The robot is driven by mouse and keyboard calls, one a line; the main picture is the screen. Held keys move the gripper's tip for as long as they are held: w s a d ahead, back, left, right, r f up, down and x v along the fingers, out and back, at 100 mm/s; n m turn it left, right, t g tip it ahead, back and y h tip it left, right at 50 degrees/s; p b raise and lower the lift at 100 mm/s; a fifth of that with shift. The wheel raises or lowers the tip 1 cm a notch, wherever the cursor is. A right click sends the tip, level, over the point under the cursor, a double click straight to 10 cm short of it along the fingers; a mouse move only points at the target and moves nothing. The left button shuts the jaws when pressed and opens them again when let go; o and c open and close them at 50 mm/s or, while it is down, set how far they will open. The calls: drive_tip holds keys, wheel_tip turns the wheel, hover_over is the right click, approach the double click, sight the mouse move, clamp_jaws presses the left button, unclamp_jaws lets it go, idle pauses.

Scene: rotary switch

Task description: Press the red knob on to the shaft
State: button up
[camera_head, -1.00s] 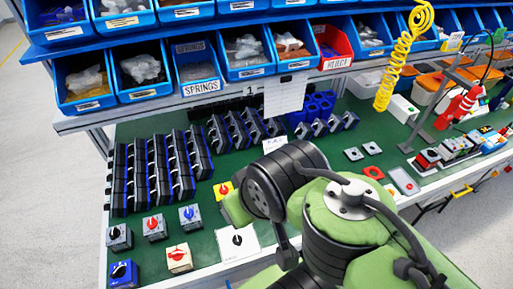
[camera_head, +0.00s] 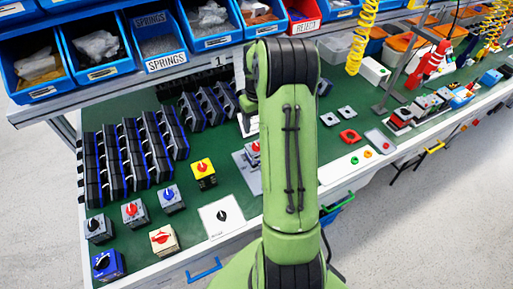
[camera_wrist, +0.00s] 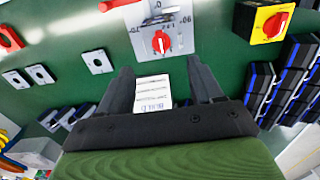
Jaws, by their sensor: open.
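A red knob (camera_wrist: 161,42) sits on a grey plate (camera_wrist: 184,42) with printed marks, ahead of my gripper in the wrist view. In the head view the red knob (camera_head: 254,147) and plate (camera_head: 245,172) show beside my arm, partly covered by it. The shaft is not visible; I cannot tell how far the knob sits on it. My gripper (camera_wrist: 162,78) is open, with its two dark fingers apart and nothing held between them. The knob lies beyond the fingertips. The head view hides my gripper behind my arm.
A yellow switch box (camera_head: 203,173) stands left of the plate; several other switch boxes and a white plate (camera_head: 222,216) are at the front left. Dark blocks (camera_head: 130,160) stand in rows behind. A printed card (camera_wrist: 153,93) shows between my fingers. Blue bins (camera_head: 90,45) line the shelf.

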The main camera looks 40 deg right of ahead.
sight(257, 144)
drive_tip(key=f, duration=0.7)
drive_tip(key=f+b, duration=0.1)
drive_tip(key=f, duration=0.2)
drive_tip(key=shift+w+f, duration=0.25)
drive_tip(key=shift+c, duration=0.3)
drive_tip(key=shift+r, duration=0.1)
drive_tip(key=c, duration=1.1)
wheel_tip(257, 144, up, 10)
drive_tip(key=p, duration=0.1)
drive_tip(key=shift+c, duration=0.2)
drive_tip(key=shift+w+d+f+b, duration=0.1)
drive_tip(key=shift+f+b, duration=2)
drive_tip(key=shift+f, duration=1.9)
